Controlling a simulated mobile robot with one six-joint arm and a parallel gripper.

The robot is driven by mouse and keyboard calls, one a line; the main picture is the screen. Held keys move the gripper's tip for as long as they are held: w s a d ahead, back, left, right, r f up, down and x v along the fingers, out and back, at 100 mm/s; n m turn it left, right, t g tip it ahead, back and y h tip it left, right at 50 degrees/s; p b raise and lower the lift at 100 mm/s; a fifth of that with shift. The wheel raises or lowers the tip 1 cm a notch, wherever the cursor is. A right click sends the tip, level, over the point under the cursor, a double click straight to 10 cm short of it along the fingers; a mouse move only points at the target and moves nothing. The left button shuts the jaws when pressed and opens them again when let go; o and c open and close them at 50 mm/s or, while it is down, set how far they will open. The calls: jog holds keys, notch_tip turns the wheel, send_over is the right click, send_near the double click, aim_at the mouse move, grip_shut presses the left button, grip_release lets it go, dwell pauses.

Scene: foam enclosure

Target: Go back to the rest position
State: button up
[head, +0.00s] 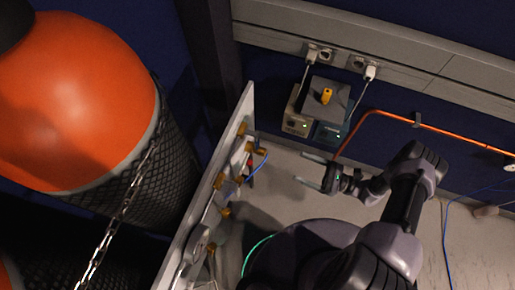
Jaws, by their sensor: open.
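My gripper (314,173) shows right of centre in the head view, at the end of my dark grey arm. Its two pale fingers are spread apart, point to the left, and have nothing between them.
A pale upright panel (208,190) with several brass fittings (239,150) stands left of my gripper. Large orange cylinders (80,100) in black netting with a chain fill the left. Boxes (322,108), wall sockets, an orange pipe (430,124) and a blue cable (446,230) lie behind and right.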

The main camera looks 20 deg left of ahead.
dwell(0.3)
notch_tip(320, 180, up, 25)
jog(key=w+d+n+g+h, duration=0.1)
jog(key=w+n+g+h, duration=0.3)
jog(key=n+h, duration=0.5)
jog(key=s+d+r+n+t+h, duration=0.1)
jog(key=s+r+n+t+h, duration=0.1)
jog(key=s+r+t+h, duration=0.2)
jog(key=s+d+r+n+t+h, duration=0.2)
jog(key=s+r+n+t+h, duration=0.1)
jog(key=s+r, duration=0.8)
notch_tip(320, 180, up, 3)
jog(key=shift+r+t+h, duration=0.2)
jog(key=shift+t+h, duration=0.5)
jog(key=shift+h, duration=0.1)
